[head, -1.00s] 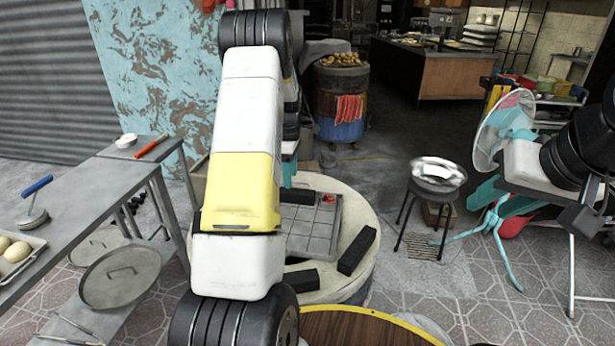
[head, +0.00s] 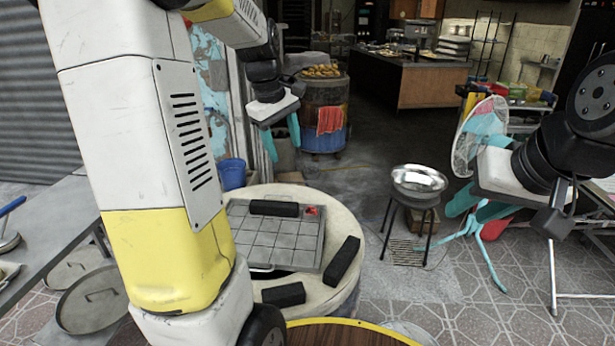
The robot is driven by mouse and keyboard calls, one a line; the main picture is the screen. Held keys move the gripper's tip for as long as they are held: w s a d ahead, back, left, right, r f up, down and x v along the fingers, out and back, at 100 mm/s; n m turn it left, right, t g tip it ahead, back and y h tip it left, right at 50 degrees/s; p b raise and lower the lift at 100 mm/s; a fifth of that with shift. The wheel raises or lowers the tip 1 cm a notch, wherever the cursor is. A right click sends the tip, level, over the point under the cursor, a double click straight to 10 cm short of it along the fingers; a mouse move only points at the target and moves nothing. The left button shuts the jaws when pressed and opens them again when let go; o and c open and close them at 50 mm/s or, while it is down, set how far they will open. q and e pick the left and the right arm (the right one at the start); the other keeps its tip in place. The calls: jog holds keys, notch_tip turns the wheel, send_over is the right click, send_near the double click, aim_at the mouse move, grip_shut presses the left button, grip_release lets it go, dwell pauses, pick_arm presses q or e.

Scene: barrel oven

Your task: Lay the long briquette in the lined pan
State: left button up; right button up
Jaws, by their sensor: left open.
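Several black briquettes are on the round pale table (head: 345,213). The right one (head: 342,261) lies slantwise near the table's right rim and looks the longest. A shorter one (head: 284,294) lies at the front, and another (head: 274,208) lies across the back of a gridded grey tray (head: 285,247). A shiny silver pan (head: 418,182) sits on a black stand right of the table; it may be the lined pan. My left gripper (head: 281,143), teal-fingered, is open and empty beyond the table. My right gripper (head: 478,203) is at the right, its fingers blending with teal objects behind.
A blue drum (head: 322,145) with a red cloth stands behind my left gripper. A fan (head: 480,137) is near my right gripper. A grey side table (head: 45,225) is at the left. Floor is clear between the round table and the stand.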

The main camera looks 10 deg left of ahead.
pick_arm(q)
jog(key=s+d+m+t, duration=0.1)
jog(key=s+d+m, duration=0.2)
jog(key=s, duration=0.4)
jog(key=s+d+r+m+t, duration=0.1)
jog(key=s+d+m, duration=0.2)
jog(key=s+m, duration=0.2)
jog(key=s+d+r+m+t+h, duration=0.1)
jog(key=s+m, duration=0.3)
jog(key=s, duration=0.4)
jog(key=shift+s+d+r, duration=0.25)
jog(key=shift+s+d, duration=0.15)
jog(key=shift+d, duration=0.5)
